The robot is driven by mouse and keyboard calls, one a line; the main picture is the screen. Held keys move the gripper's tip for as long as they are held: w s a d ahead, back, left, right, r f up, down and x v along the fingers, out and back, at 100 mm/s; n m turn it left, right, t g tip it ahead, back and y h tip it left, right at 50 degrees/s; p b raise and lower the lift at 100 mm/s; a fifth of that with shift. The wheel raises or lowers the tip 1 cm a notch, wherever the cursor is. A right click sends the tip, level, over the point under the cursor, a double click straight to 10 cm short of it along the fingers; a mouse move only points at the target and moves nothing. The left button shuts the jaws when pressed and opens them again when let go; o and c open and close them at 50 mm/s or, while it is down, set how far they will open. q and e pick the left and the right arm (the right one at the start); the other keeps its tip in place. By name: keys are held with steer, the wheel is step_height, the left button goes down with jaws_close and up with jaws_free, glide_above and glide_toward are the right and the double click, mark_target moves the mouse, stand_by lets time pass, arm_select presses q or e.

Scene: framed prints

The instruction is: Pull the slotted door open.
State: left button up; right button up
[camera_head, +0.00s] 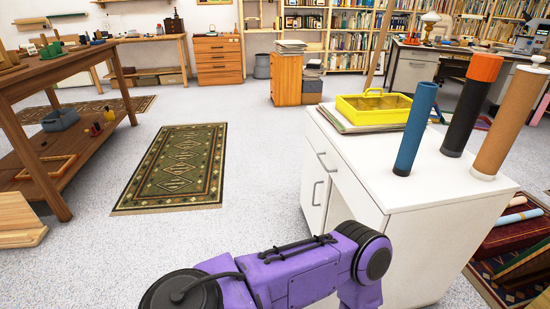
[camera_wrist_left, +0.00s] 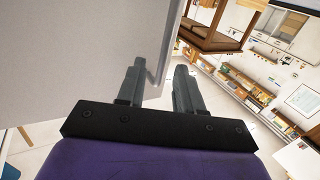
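A white cabinet (camera_head: 440,235) stands at the right in the head view, with bar handles (camera_head: 318,193) on its left-facing front. No slots can be made out on that front, and my purple arm hides its lower part. My left gripper (camera_wrist_left: 158,88) shows in the left wrist view with its two grey fingers apart. A pale flat panel (camera_wrist_left: 85,60) fills the left of that view. The left finger overlaps the panel, and its edge runs up through the gap between the fingers. I cannot tell whether they touch it. My right gripper is in neither view.
A yellow tray (camera_head: 374,108) and several upright tubes (camera_head: 417,130) stand on the cabinet top. Rolled tubes lie by its right side. A green patterned rug (camera_head: 178,168) lies on the open floor to the left, beside a wooden workbench (camera_head: 60,70).

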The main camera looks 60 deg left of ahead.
arm_select(q)
steer(key=w+d, duration=0.1)
steer(key=d, duration=0.6)
steer(key=shift+d, duration=0.3)
